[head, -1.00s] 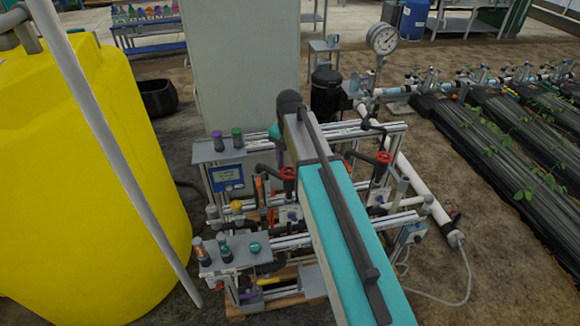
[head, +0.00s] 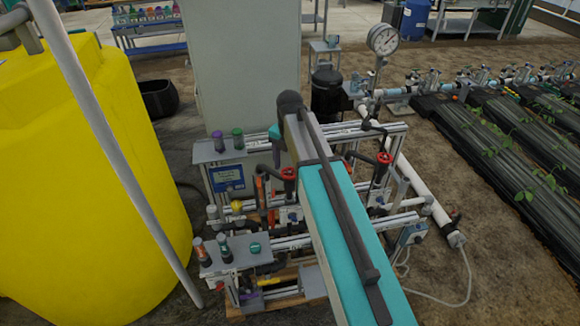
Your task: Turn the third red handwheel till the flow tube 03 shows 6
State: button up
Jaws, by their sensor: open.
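Two red handwheels show on the pipe skid in the head view: one red handwheel (head: 289,173) just left of my arm, and another red handwheel (head: 384,158) to the right of my arm. Any other handwheel is hidden behind my arm, and I cannot tell which of these is the third. Flow tube 03 and its reading cannot be made out. My arm crosses the middle of the skid and covers part of it. My gripper is not in view.
A yellow tank (head: 85,170) and a slanting grey pole (head: 110,145) stand at the left. A grey cabinet (head: 240,70) stands behind the skid. A pressure gauge (head: 383,39) rises behind, at the right. Plant rows with black covers (head: 480,150) lie further right, beyond bare soil.

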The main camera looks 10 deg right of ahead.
aim_at(290, 172)
jog(key=shift+r, duration=0.1)
notch_tip(290, 172, up, 14)
jog(key=b, duration=0.3)
dwell(0.7)
jog(key=shift+s+f, duration=0.1)
jog(key=shift+f, duration=0.2)
dwell(1.2)
